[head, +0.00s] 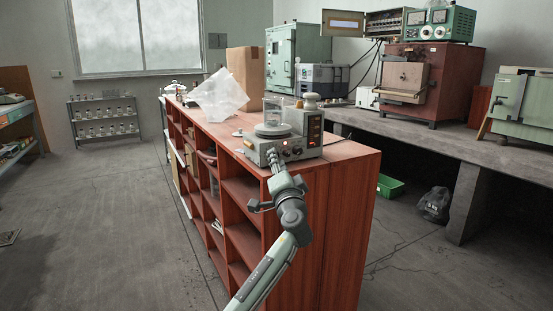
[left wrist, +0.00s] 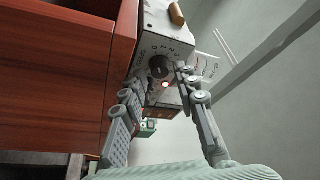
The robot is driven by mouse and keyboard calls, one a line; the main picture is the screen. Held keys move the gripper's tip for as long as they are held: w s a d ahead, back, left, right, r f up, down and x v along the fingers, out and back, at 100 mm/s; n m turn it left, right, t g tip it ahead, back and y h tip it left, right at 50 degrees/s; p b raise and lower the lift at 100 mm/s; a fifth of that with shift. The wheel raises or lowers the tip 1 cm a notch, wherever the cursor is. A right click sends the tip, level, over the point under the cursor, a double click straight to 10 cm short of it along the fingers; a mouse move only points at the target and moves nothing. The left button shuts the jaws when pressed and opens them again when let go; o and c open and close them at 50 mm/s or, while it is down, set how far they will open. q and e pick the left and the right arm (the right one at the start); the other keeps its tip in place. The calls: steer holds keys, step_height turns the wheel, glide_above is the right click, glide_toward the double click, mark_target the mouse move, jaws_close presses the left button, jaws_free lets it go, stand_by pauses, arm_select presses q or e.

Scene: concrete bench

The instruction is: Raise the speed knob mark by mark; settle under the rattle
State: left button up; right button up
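A grey bench machine (head: 258,151) with a round plate on top stands at the near end of the red wooden shelf unit. A small red light (left wrist: 165,84) glows beside the knob. My left gripper (head: 262,180) is at the machine's front. In the left wrist view the left gripper (left wrist: 157,85) is open, its fingers apart on either side of the knob, with no clear contact. The knob's pointer is hard to read. My right gripper is not in view.
The red shelf unit (head: 345,200) has open compartments below the machine. A crumpled translucent sheet (head: 218,96) and a cardboard box (head: 246,75) stand farther back on it. A concrete bench (head: 440,135) with equipment runs along the right.

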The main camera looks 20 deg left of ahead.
arm_select(q)
steer(key=shift+w+a+r, duration=0.15)
steer(key=shift+w+a, duration=0.25)
steer(key=shift+w, duration=0.1)
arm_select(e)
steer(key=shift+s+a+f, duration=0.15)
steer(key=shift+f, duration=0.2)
arm_select(q)
jaws_close()
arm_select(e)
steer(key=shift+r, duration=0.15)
arm_select(q)
steer(key=shift+m+p, duration=0.3)
